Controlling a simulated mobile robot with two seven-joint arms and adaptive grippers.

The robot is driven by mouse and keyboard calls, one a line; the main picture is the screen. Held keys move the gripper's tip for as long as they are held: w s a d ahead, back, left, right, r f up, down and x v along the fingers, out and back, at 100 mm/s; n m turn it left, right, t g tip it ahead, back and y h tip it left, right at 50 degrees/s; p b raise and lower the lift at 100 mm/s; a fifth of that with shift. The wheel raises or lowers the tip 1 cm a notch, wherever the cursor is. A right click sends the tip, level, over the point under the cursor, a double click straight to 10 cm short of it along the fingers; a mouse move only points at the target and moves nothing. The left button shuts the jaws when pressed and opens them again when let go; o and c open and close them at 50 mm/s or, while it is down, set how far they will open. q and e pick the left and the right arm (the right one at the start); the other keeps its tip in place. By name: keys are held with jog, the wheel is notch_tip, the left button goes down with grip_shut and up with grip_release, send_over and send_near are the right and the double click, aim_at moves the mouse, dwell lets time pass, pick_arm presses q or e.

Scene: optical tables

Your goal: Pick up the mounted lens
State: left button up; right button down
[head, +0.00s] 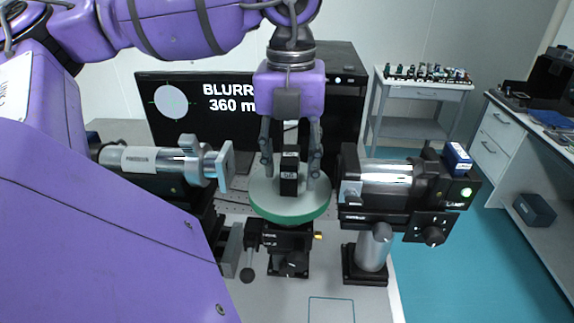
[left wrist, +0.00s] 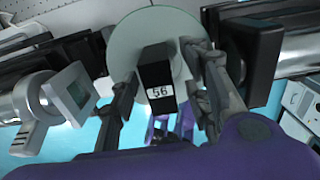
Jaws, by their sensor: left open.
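A black upright block (head: 289,180) with a white number label stands on a round pale disc with a green edge (head: 290,212). It seems to be the mounted lens or its grip part; I cannot see the lens glass clearly. My left gripper (head: 291,168) points down over the disc, its two fingers open on either side of the block. In the left wrist view the block (left wrist: 156,72) shows the label "56" and sits between the fingers, with gaps seeming to remain on both sides. The disc (left wrist: 150,24) lies beyond it. My right gripper is not in view.
A silver cylinder with a square plate (head: 226,166) stands close left of the disc. A dark screen (head: 171,130) reading "BLURR… 360 m…" is behind. Black adjusters (head: 290,250) sit below the disc.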

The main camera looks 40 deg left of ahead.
aim_at(283, 158)
pick_arm(q)
jog(key=shift+f, duration=0.1)
jog(key=shift+c, duration=0.5)
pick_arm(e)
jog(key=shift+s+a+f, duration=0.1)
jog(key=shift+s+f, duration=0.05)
pick_arm(q)
grip_shut()
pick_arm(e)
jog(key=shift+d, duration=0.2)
